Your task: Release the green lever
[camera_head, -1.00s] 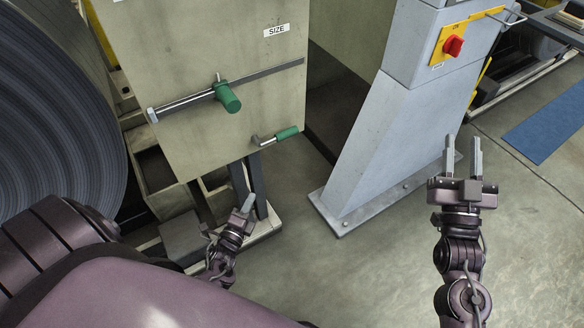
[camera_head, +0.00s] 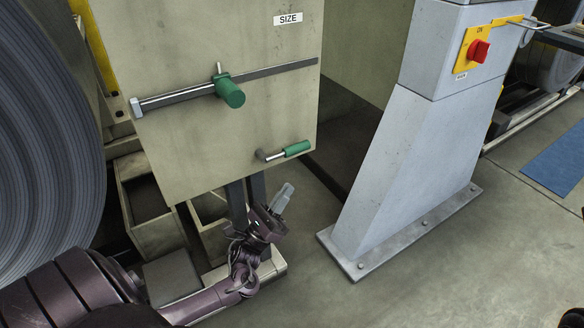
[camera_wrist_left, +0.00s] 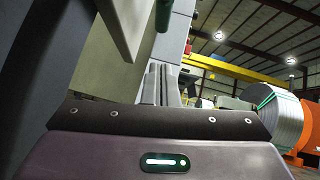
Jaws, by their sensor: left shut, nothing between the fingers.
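A green-handled lever (camera_head: 296,148) with a short metal shaft sticks out from the lower right of the beige panel (camera_head: 180,150). A larger green grip (camera_head: 230,92) sits on a slotted metal rail above it. My left gripper (camera_head: 284,192) is below the lower lever, pointing up, shut and empty, apart from it. In the left wrist view, the closed fingers (camera_wrist_left: 161,85) point at a green handle end (camera_wrist_left: 163,15) at the top; I cannot tell which handle it is. My right gripper is out of view.
A grey pedestal (camera_head: 400,150) with a red switch (camera_head: 478,50) stands to the right on a bolted base plate. A large steel coil (camera_head: 45,140) is at left. Open bins (camera_head: 150,205) sit under the panel.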

